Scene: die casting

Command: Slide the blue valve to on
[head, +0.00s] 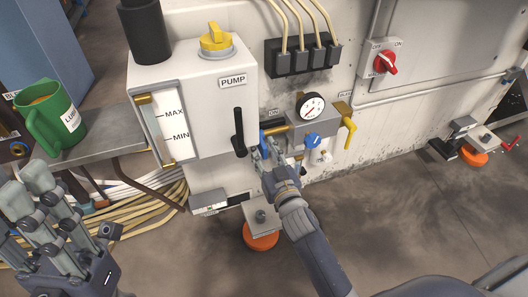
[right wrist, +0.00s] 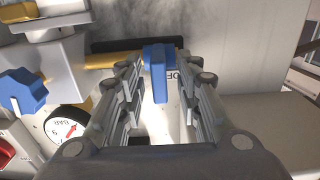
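The blue valve handle (head: 263,142) sits on a brass pipe to the right of the white pump box, below an ON label. Contact is not visible. My left gripper (head: 27,185) is at the lower left, fingers raised, apparently open and empty.
A round gauge (head: 311,107) and a second blue knob (head: 313,140) sit just right of the valve. A black lever (head: 239,132) is close on its left. A yellow handle (head: 350,130) is farther right. A green mug (head: 53,120) stands on the left shelf.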

